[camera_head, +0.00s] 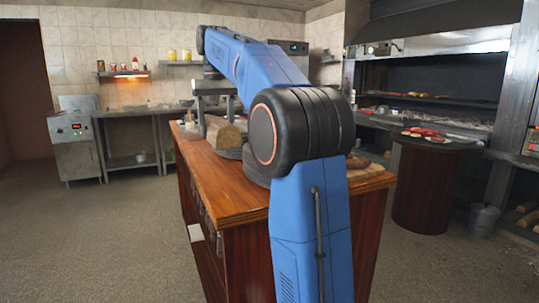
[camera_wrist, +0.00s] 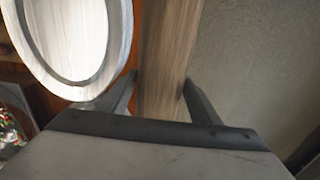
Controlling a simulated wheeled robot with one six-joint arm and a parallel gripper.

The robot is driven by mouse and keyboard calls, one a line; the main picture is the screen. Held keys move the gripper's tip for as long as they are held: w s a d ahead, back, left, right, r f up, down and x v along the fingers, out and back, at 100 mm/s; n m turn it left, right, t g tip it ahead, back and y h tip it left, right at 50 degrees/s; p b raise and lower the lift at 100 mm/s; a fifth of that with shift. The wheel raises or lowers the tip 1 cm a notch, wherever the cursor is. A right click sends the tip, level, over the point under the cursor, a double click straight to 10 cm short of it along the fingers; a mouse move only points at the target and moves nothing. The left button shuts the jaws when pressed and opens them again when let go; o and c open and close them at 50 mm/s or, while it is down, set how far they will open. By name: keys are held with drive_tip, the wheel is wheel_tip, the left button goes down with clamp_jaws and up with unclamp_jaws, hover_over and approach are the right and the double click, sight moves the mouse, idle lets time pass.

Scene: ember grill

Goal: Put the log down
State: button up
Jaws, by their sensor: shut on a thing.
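The log (camera_wrist: 165,50) is a length of pale brown wood between the two dark fingers of my gripper (camera_wrist: 160,98) in the wrist view. The gripper is shut on it, with a finger on either side. In the head view the log (camera_head: 224,135) shows its cut end at the far left part of the wooden counter (camera_head: 225,170), below my gripper (camera_head: 215,108). I cannot tell whether the log touches the counter. My blue arm hides much of the counter.
A pale round plate (camera_wrist: 85,45) lies left of the log in the wrist view, with floor (camera_wrist: 260,60) to the right. A round dark table (camera_head: 432,185) with food and a metal bucket (camera_head: 483,220) stand right. Open floor (camera_head: 100,235) lies left.

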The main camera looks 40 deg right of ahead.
sight(222, 179)
drive_tip(key=f, duration=0.2)
drive_tip(key=d+f, duration=0.1)
drive_tip(key=shift+w+f, duration=0.15)
drive_tip(key=shift+f, duration=5.1)
drive_tip(key=o, duration=1.3)
drive_tip(key=shift+f, duration=0.15)
drive_tip(key=o, duration=0.4)
drive_tip(key=shift+o, duration=0.2)
